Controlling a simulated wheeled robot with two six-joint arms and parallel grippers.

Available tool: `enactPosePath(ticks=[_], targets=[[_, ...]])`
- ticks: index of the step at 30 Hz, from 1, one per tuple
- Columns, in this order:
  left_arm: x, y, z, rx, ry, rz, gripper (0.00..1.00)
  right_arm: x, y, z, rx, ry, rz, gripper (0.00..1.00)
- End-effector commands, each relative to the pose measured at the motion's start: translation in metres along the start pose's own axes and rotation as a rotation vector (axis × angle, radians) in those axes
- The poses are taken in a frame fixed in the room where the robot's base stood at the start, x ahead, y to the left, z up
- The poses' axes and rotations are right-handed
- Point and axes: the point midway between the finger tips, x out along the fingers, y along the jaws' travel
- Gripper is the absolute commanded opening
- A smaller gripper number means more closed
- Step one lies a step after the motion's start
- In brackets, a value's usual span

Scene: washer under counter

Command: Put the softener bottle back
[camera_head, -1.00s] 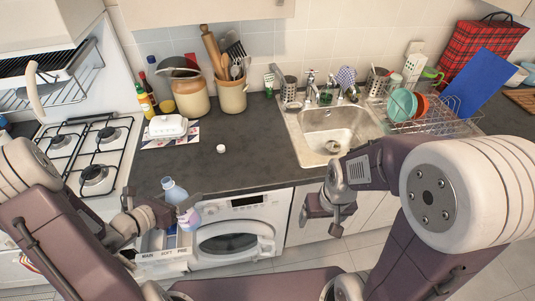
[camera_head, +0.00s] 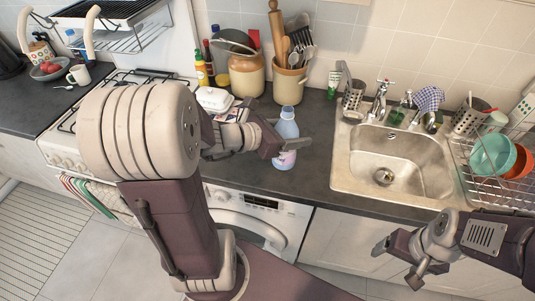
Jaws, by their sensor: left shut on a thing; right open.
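I cannot tell if the bottle's base touches the counter. My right gripper (camera_head: 398,264) is open and empty, low in front of the cabinet below the sink. The washer (camera_head: 283,222) is under the counter. My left arm hides its left side, including the detergent drawer area.
The sink (camera_head: 385,160) lies right of the bottle, with a dish rack (camera_head: 500,175) beyond. The hob is at left. Counter between bottle and sink is clear.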

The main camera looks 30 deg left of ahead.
Motion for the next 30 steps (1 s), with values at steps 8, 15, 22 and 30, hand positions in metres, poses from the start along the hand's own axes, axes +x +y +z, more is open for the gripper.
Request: enactPosePath(ticks=[8, 15, 22, 30], targets=[[0.012, 0.065, -0.035, -0.007, 0.000, 0.003, 0.00, -0.016, 0.000, -0.002, 0.000, 0.000, 0.000, 0.81], [0.022, 0.108, -0.059, -0.001, -0.002, 0.002, 0.00, -0.021, 0.000, -0.002, 0.000, 0.000, 0.000, 0.81], [0.026, 0.112, -0.069, -0.005, -0.001, 0.000, 0.00, -0.020, 0.000, -0.002, 0.000, 0.000, 0.000, 0.81], [0.039, 0.113, -0.099, -0.002, -0.002, 0.001, 0.00, -0.021, 0.000, -0.002, 0.000, 0.000, 0.000, 0.81]])
